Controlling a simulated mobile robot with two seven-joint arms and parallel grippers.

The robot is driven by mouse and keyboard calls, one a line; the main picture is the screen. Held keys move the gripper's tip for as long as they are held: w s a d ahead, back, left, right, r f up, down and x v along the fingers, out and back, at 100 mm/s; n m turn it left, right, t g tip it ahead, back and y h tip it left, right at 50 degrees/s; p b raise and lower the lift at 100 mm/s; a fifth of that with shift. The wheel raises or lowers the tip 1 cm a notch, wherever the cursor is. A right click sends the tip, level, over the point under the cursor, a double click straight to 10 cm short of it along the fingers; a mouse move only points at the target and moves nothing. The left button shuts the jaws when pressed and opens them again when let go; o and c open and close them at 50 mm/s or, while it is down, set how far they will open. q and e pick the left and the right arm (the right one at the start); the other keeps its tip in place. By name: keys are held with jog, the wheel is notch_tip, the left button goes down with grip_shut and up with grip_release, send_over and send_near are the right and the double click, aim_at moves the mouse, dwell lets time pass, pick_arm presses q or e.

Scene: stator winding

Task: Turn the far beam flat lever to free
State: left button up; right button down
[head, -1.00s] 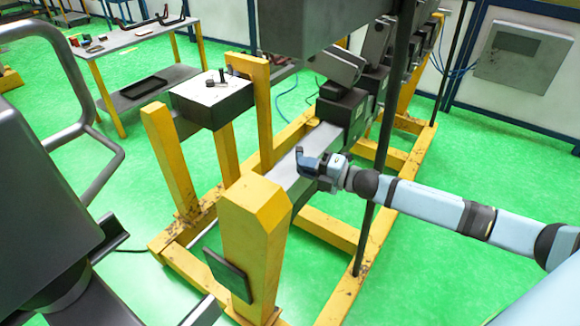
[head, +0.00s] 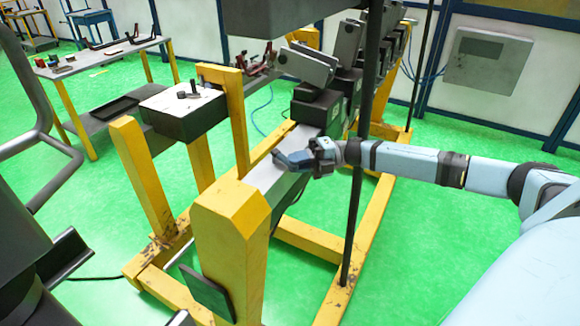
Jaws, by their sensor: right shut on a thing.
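My right gripper (head: 285,159) reaches in from the right, over the pale top of a long grey beam (head: 268,178) in the yellow frame. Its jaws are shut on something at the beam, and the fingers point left. The far beam flat lever cannot be made out on its own; the gripper covers the spot, so its angle cannot be told. My left gripper is not in view.
Yellow posts (head: 232,222) stand close in front of the gripper. A thin dark upright rod (head: 357,200) crosses by my right forearm. Grey blocks (head: 318,108) sit farther along the beam. A black box with a white top (head: 185,118) stands left.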

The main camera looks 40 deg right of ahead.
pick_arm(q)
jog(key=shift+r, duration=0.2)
pick_arm(e)
jog(key=c, duration=1.4)
grip_release()
pick_arm(q)
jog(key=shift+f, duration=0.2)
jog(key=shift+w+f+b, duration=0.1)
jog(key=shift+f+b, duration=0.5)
jog(key=shift+b, duration=0.35)
pick_arm(e)
jog(key=v, duration=1.2)
jog(key=shift+w, duration=0.15)
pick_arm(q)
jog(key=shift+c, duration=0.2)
